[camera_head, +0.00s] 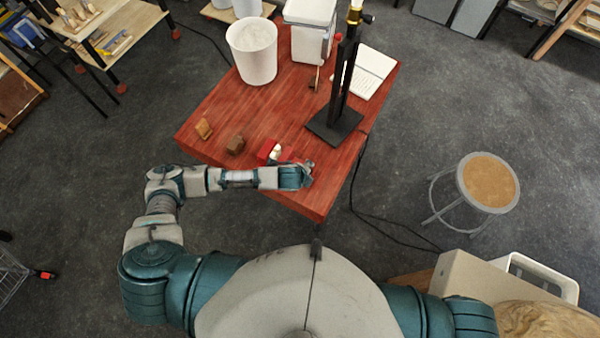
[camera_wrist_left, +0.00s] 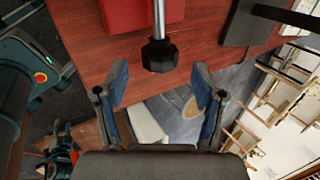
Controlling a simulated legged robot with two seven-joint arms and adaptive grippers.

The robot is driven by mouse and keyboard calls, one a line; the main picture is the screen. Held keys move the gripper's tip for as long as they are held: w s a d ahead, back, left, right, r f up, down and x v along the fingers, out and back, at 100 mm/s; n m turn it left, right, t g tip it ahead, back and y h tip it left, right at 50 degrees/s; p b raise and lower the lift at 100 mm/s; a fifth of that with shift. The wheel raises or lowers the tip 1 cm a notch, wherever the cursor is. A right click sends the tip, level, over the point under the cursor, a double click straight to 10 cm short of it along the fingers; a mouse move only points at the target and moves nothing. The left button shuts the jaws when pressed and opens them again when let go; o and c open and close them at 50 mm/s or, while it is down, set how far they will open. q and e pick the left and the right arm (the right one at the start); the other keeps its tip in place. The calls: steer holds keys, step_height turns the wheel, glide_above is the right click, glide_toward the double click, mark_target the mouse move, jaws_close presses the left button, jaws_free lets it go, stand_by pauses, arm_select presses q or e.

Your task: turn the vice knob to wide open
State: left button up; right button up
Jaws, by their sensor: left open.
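The red vice (camera_head: 267,150) sits near the front edge of the red table, partly hidden behind my left gripper (camera_head: 304,174). In the left wrist view, the red vice body (camera_wrist_left: 125,12) is at the top, and a metal rod runs from it to a black faceted knob (camera_wrist_left: 159,55). My left gripper (camera_wrist_left: 160,88) is open, with its two blue finger pads apart. The knob lies just beyond the fingertips, centred between them, and no finger touches it. My right gripper is out of view.
A black lamp stand (camera_head: 335,124) rises from the red table (camera_head: 232,103), with a cable off the right edge. A white bin (camera_head: 253,55), an open notebook (camera_head: 372,65) and small brown blocks (camera_head: 235,145) are also on it. A stool (camera_head: 488,182) stands to the right.

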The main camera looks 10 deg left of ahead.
arm_select(q)
steer(key=v, duration=0.8)
steer(key=shift+a, duration=0.4)
steer(key=shift+w, duration=0.1)
